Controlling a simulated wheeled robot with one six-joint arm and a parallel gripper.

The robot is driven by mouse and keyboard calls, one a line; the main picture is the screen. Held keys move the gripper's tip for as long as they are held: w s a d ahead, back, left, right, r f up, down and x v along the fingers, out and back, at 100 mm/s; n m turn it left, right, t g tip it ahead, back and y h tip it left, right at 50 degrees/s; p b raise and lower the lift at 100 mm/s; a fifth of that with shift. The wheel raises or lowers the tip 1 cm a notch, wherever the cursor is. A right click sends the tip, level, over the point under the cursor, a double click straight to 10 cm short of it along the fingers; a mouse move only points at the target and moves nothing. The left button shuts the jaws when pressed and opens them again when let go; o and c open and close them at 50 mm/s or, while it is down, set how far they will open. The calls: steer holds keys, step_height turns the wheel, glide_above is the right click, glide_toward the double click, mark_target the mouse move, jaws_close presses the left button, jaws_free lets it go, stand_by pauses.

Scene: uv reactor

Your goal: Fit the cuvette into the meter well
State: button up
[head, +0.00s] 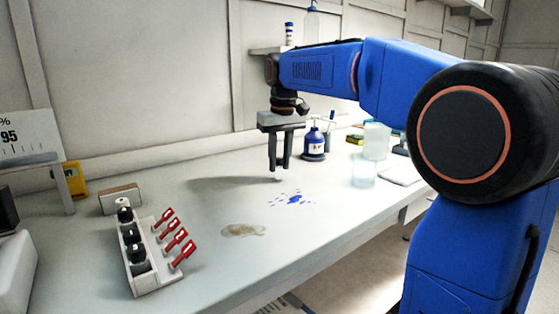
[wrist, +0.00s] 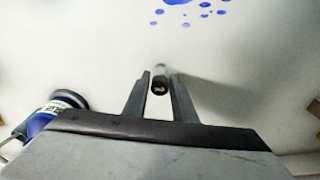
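The cuvette (wrist: 159,80), a small vial with a dark cap, is between the fingers in the wrist view. In the head view only a pale bit of it (head: 279,179) shows just below the fingertips, near the bench top. My gripper (head: 279,168) points down over the middle of the bench. Its fingers are apart, with narrow gaps on both sides of the cuvette in the wrist view (wrist: 160,76). A panel (head: 28,137) reading 95 % stands at the left edge. I cannot make out the meter well.
A block (head: 153,279) with black knobs and red levers stands front left, beside a small box (head: 121,199). A blue bottle (head: 314,143) is behind my gripper; clear beakers (head: 364,173) are to the right. Blue drops (head: 295,199) and a brown stain (head: 243,230) mark the bench.

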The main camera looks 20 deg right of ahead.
steer(key=shift+o, duration=0.9)
